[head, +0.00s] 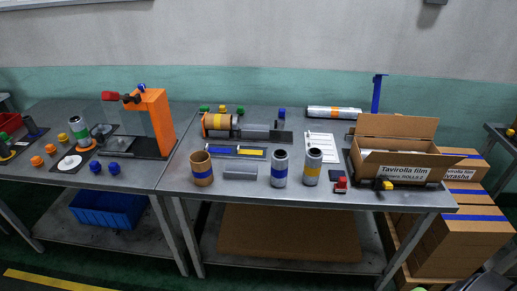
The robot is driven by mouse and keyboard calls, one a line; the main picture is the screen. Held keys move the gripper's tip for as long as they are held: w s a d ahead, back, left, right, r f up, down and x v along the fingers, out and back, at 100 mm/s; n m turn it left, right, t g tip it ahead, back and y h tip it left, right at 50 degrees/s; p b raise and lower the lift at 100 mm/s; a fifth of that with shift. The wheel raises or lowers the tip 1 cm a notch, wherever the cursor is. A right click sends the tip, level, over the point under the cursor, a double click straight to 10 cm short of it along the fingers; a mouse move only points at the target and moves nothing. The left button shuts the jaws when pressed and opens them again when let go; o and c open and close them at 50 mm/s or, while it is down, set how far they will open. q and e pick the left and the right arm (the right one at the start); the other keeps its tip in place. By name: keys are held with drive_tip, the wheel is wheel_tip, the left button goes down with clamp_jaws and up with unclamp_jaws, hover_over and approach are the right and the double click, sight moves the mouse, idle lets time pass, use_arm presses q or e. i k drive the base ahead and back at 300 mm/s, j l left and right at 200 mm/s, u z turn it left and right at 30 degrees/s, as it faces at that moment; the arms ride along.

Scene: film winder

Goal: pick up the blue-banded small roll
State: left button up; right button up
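A grey roll with a blue band (280,168) stands upright near the front edge of the right-hand table (240,188). A similar grey roll with a yellow band (312,167) stands upright just to its right. Another grey roll with a green band (78,130) stands on the left-hand table (60,184). Neither of my grippers is in view.
A flat grey block (240,172) lies between the brown tube and the blue-banded roll. An open carton (405,172) stands at the table's right end. A winding device (220,122) is behind; an orange machine (157,118) stands on the left-hand table. Boxes (470,225) are stacked at the right.

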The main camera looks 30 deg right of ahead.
sight(279, 169)
drive_tip(key=u, duration=3.7)
drive_tip(key=z, duration=4.7)
drive_tip(key=i+l+u, duration=0.1)
drive_tip(key=l, duration=0.25)
drive_tip(key=i+l+u, duration=0.25)
drive_tip(key=i+l, duration=0.15)
drive_tip(key=l, duration=0.35)
drive_tip(key=i+l+u, duration=0.1)
drive_tip(key=l, duration=0.25)
